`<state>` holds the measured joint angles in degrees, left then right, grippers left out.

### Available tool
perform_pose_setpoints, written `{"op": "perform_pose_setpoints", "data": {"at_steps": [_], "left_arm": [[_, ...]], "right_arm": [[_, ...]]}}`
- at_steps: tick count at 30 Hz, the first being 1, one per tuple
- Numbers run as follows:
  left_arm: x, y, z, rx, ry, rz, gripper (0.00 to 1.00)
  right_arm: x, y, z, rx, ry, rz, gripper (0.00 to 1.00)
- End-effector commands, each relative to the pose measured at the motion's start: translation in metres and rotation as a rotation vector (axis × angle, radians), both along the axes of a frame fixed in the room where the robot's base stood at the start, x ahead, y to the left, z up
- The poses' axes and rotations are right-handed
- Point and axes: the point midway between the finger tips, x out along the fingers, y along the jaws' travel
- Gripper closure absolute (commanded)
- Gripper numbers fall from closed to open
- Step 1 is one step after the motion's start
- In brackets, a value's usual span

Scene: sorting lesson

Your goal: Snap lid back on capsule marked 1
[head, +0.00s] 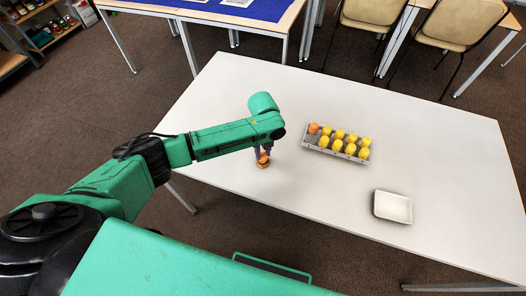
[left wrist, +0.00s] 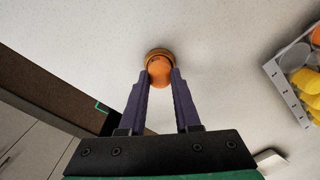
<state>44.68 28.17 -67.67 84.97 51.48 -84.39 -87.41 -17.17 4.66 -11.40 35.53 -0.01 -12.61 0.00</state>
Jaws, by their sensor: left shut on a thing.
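My left gripper (head: 262,156) reaches down to the white table, left of the rack. In the left wrist view, its two dark purple fingers (left wrist: 160,75) are shut on an orange rounded piece (left wrist: 160,70). A brown round rim (left wrist: 158,52) shows right behind the orange piece. I cannot tell whether the two are joined or only touching. A small dark mark shows on the orange piece, too small to read. My right gripper is in neither view.
A grey rack (head: 309,146) holds an orange capsule (head: 314,128) and several yellow capsules (head: 350,149). A white empty tray (head: 393,207) lies to the right, nearer the front edge. The white table (head: 235,85) is otherwise clear. Chairs (head: 465,22) stand beyond it.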

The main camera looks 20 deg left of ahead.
Motion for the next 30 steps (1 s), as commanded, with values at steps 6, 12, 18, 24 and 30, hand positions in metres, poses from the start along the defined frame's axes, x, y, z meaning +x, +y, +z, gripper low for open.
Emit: {"op": "perform_pose_setpoints", "data": {"at_steps": [6, 12, 18, 24, 30], "left_arm": [[0.000, 0.000, -0.003, -0.001, 0.001, 0.000, 0.90], [0.000, 0.000, -0.003, 0.000, 0.001, -0.001, 0.89], [0.000, 0.000, -0.003, 0.000, 0.001, 0.000, 0.32], [0.000, 0.000, -0.003, 0.000, 0.000, 0.000, 0.32], [0.001, 0.000, 0.011, -0.002, -0.003, 0.000, 0.32]], "right_arm": [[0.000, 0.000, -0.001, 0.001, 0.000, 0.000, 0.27], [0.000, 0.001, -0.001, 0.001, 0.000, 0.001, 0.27], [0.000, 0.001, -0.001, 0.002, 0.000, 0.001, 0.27], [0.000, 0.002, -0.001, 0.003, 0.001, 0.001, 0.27], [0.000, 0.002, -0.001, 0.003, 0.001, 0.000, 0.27]]}}
